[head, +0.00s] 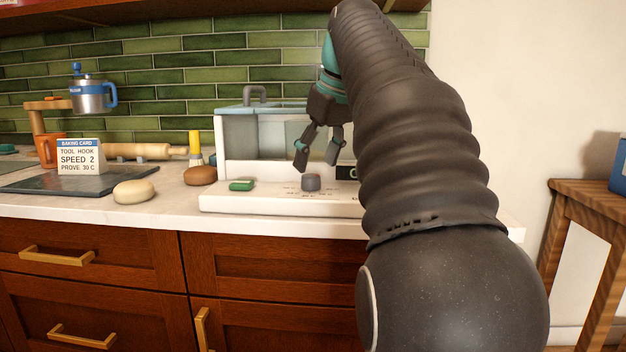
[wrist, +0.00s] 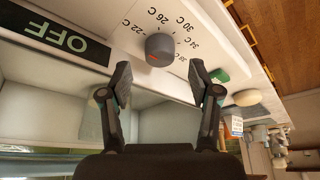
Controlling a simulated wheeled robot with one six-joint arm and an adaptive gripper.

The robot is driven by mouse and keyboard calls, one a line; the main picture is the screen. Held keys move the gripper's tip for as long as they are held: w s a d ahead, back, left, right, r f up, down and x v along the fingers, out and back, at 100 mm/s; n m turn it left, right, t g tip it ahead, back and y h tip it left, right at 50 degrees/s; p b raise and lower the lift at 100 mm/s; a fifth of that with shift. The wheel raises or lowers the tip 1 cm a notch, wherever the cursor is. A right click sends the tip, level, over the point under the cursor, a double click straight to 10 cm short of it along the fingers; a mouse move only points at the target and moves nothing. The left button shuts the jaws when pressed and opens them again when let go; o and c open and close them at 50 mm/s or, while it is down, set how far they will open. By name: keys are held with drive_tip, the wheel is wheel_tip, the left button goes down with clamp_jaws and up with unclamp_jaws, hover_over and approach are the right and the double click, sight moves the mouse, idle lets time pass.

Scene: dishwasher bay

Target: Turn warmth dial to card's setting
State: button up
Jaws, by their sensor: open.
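The warmth dial (head: 311,182) is a grey knob on the white front ledge of the proving box (head: 212,200). In the wrist view the dial (wrist: 160,48) has a red mark on its face; printed marks 22 C to 38 C curve around it. I cannot tell exactly which mark the red one points to. The baking card (head: 79,157) stands at the left and reads TOOL HOOK, SPEED 2, PROVE: 30 C. My gripper (head: 316,163) is open and empty above the dial, apart from it. In the wrist view its fingertips (wrist: 160,70) are spread, with the dial beyond them.
A green button (head: 242,185) is left of the dial. A black display (wrist: 62,38) reads OFF. Dough balls (head: 134,191) and a yellow-handled brush (head: 195,148) sit left on the counter. The box's clear wall rises behind the ledge.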

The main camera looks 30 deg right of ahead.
sight(312, 176)
drive_tip(key=shift+b+x, duration=0.3)
drive_tip(key=shift+x, duration=1.55)
drive_tip(key=shift+c, duration=0.2)
drive_tip(key=c, duration=1.1)
